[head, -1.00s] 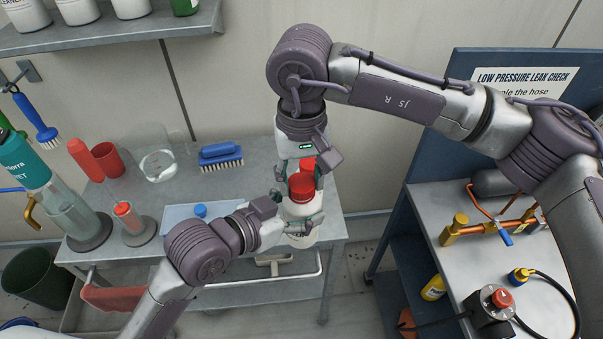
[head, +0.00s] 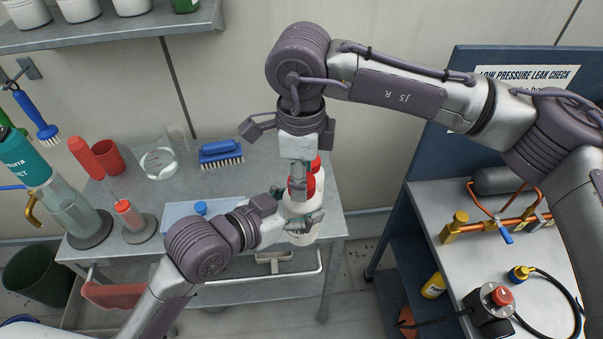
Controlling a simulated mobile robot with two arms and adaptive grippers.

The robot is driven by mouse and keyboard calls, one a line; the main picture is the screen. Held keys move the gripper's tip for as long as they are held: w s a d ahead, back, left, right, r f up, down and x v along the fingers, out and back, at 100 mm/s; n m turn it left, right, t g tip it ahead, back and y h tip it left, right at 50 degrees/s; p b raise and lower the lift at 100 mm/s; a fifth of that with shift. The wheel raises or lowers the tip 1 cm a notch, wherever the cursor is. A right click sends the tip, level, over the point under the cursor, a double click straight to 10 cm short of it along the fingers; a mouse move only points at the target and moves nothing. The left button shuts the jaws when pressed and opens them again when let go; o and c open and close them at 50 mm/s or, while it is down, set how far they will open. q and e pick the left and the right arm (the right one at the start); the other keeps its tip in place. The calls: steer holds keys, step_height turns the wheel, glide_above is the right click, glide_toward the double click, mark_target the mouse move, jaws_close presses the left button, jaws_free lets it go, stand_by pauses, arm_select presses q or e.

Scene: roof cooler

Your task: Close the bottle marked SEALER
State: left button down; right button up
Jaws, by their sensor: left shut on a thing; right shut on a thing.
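A white bottle (head: 296,208) with a red cap (head: 311,186) is at the right end of the grey bench. Its label cannot be read from here. My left gripper (head: 300,222) comes in from the left and is shut around the bottle's body. My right gripper (head: 299,186) points down from above and is shut on the red cap, one finger hiding its middle. The cap sits at the bottle's top; whether it is tight cannot be told. Another white bottle with a red cap (head: 316,164) stands just behind, partly hidden.
The bench (head: 255,187) also holds a blue brush (head: 220,150), a clear beaker (head: 159,163), a red cup (head: 108,158) and a blue tray (head: 180,212). A shelf (head: 110,32) with bottles is above left. A second bench (head: 440,200) with pipe fittings stands right.

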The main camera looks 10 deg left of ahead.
steer(key=m, duration=1.1)
steer(key=shift+m, duration=0.4)
steer(key=m, duration=0.4)
steer(key=shift+w+m, duration=0.1)
steer(key=shift+m, duration=0.2)
steer(key=m, duration=1.1)
steer(key=shift+d, duration=0.1)
steer(key=m, duration=0.4)
steer(key=shift+m, duration=0.3)
steer(key=o, duration=0.8)
steer(key=shift+f, duration=0.1)
steer(key=shift+c, duration=0.2)
step_height(320, 180, up, 12)
